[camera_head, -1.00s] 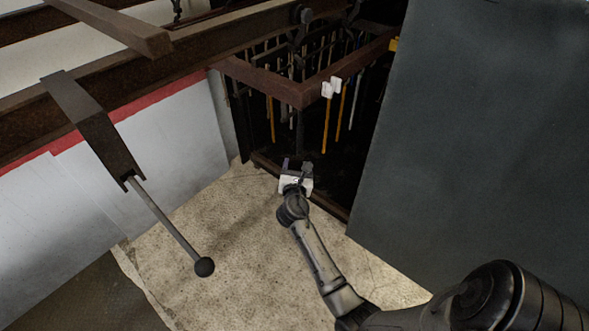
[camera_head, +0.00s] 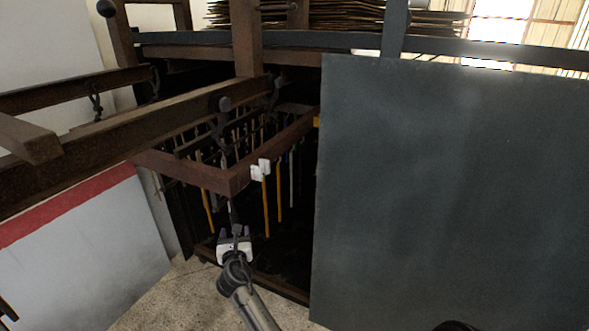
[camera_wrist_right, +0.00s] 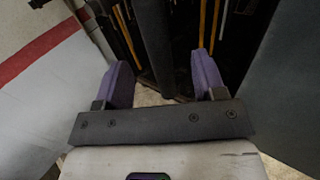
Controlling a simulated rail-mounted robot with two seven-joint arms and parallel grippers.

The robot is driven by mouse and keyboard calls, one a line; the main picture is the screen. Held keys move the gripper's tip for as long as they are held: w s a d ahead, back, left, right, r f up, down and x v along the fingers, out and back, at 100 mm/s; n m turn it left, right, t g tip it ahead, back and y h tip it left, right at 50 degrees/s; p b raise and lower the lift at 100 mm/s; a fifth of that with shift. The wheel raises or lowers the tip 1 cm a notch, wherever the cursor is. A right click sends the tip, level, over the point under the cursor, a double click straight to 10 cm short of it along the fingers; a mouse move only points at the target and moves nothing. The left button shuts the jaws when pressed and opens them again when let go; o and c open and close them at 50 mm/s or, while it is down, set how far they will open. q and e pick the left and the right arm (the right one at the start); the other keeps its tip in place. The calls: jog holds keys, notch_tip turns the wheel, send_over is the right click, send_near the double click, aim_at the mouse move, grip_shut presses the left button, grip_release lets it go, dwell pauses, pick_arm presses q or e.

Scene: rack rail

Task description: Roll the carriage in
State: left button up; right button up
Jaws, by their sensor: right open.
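The carriage, a rusty brown frame (camera_head: 205,176) with several yellow and grey rods hanging in it, sits under the dark overhead rail (camera_head: 130,118). My right gripper (camera_head: 235,232) is below that corner, fingers pointing up and inward. In the right wrist view its purple fingers (camera_wrist_right: 161,72) are apart, and a dark upright post (camera_wrist_right: 153,40) shows between or beyond them. I cannot tell whether they touch it. Yellow rods show beyond. My left gripper is not in view.
A large dark grey panel (camera_head: 450,190) stands right of the carriage opening. A white wall with a red stripe (camera_head: 85,235) is on the left. A low brown sill (camera_head: 280,288) edges the opening. Pale floor (camera_head: 185,295) is clear in front.

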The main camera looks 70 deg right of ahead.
jog(key=shift+x, duration=1.7)
jog(key=shift+c, duration=0.3)
grip_shut()
